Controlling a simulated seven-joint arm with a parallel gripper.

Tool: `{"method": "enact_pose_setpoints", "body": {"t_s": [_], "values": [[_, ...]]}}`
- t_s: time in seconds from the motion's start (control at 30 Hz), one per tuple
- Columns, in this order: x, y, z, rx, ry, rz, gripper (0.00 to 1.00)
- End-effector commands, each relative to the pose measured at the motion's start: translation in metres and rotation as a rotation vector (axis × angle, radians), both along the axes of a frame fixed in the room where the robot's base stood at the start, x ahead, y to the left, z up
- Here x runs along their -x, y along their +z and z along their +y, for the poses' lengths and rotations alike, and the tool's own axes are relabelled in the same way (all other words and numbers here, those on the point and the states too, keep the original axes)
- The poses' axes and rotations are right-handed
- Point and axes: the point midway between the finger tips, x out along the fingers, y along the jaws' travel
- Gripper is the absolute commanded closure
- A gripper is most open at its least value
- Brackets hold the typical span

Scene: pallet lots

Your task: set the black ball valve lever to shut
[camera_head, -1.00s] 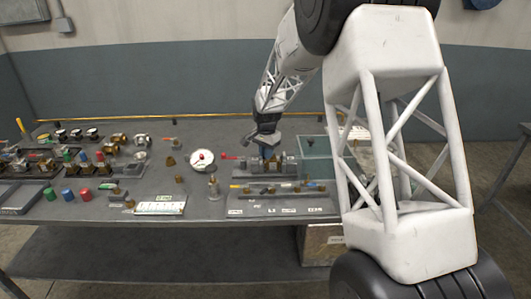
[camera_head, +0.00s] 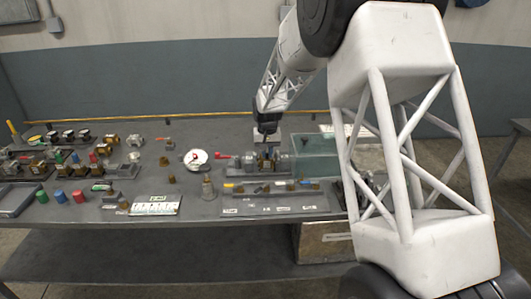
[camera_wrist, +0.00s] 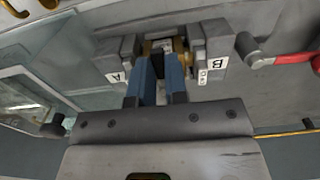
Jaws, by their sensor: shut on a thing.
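My gripper (camera_wrist: 160,88) has its two blue fingers brought close together, pointing into the gap between a grey block marked A (camera_wrist: 117,66) and a grey block marked B (camera_wrist: 212,52). A brass valve body (camera_wrist: 181,47) sits in that gap at the fingertips. In the head view, my gripper (camera_head: 267,150) reaches down onto the valve fixture (camera_head: 283,163) at the middle of the bench.
A red-handled part (camera_wrist: 280,58) stands beside block B; it also shows left of the fixture in the head view (camera_head: 222,157). A clear-walled bin (camera_head: 315,155) stands close on the right. A round white dial (camera_head: 196,159) lies to the left, with several fittings beyond.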

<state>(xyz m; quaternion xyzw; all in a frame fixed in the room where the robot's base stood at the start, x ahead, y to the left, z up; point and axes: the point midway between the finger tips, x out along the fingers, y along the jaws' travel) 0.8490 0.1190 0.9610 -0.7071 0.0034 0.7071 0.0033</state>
Motion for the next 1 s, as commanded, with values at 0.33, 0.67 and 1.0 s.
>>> {"method": "enact_pose_setpoints", "body": {"t_s": [0.33,0.67,1.0], "values": [[-0.0002,0.0000,-0.0011,0.000,0.026,0.000,1.00],[-0.0001,0.0000,-0.0011,0.000,0.025,0.000,0.60],[-0.0001,0.0012,-0.0010,0.000,0.025,0.000,0.60]]}}
